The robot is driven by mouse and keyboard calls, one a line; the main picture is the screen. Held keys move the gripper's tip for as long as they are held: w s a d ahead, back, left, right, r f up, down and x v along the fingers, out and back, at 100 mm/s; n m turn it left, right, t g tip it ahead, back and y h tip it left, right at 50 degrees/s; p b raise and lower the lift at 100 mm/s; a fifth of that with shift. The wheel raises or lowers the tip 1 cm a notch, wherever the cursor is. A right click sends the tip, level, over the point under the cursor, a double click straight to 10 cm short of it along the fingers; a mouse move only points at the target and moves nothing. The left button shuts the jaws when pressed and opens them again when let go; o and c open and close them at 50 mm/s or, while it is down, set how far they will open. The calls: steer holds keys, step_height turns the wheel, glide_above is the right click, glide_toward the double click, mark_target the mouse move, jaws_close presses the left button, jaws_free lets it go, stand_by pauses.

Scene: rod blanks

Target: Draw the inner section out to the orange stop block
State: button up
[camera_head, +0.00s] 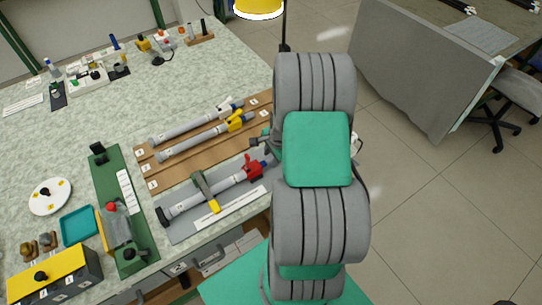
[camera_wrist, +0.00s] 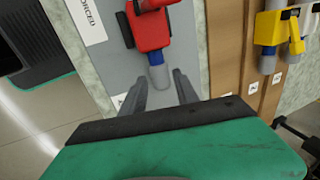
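A grey telescoping rod (camera_head: 190,202) lies on a grey board, with a red collar (camera_head: 254,168) at its right end. The red collar (camera_wrist: 150,30) also shows in the wrist view. A short inner section (camera_wrist: 158,74), blue with a grey end, sticks out of the collar towards my gripper (camera_wrist: 158,86). My gripper is open, with one grey finger on each side of the inner section's end. I cannot tell whether either finger touches it. In the head view my arm hides most of the gripper. I cannot make out an orange stop block in either view.
An olive clamp (camera_head: 202,184) spans the rod. Two more rods, with a yellow collar (camera_head: 235,122) and a whitish collar (camera_head: 228,104), lie on a brown board (camera_head: 145,158) behind. A green fixture (camera_head: 112,185) and a teal tray (camera_head: 79,224) stand at left.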

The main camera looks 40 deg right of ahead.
steer(key=shift+x, duration=1)
jaws_close()
stand_by(0.7)
